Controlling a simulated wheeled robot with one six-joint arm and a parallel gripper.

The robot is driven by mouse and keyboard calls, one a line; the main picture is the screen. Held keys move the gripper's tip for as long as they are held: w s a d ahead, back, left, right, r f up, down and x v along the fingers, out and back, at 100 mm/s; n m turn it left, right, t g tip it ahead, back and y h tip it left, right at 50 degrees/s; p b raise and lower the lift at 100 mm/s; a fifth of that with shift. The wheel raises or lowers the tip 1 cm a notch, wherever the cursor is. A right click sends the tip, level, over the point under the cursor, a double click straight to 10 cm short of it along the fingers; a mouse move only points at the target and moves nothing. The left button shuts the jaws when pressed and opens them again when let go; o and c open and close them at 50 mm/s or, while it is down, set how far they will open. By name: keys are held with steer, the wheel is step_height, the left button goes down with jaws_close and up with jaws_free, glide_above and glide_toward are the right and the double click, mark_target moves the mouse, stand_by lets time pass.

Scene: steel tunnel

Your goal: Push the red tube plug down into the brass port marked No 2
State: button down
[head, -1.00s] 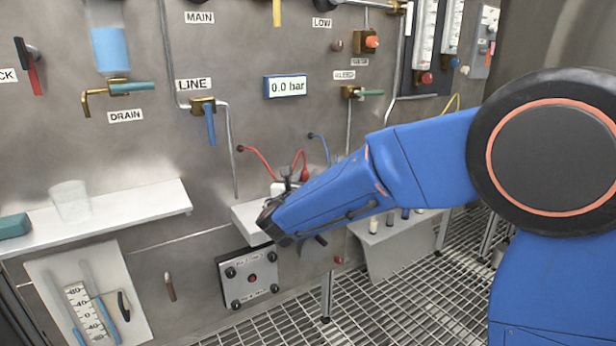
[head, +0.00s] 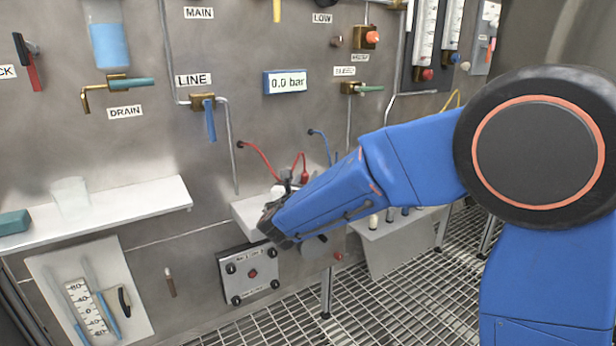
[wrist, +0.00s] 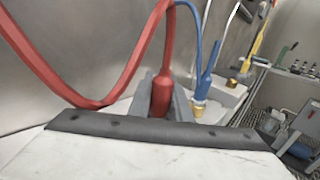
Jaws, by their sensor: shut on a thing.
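The red tube plug (wrist: 162,92) stands nearly upright between the grey fingers of my gripper (wrist: 163,103), which is shut on it. Its red tube rises from the top and loops left to the wall; the plug also shows in the head view (head: 304,177) just beyond my arm. The plug's lower end and whatever is under it are hidden by my gripper. To its right, a blue plug (wrist: 206,84) stands at a brass port (wrist: 198,107). Another brass port (wrist: 232,84) farther right looks empty. I cannot read any No 2 mark.
The white ledge (head: 247,213) under the plugs is partly covered by my arm. A panel with black knobs (head: 249,273) is below it. A shelf with a clear beaker (head: 71,198) is at left. The gauge (head: 287,83) reads 0.0 bar. Grating covers the floor.

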steer(key=shift+f, duration=0.7)
steer(key=c, duration=1.6)
jaws_free()
steer(key=shift+o, duration=0.2)
steer(key=shift+s, duration=0.1)
steer(key=s+a, duration=0.3)
steer(key=s, duration=1.4)
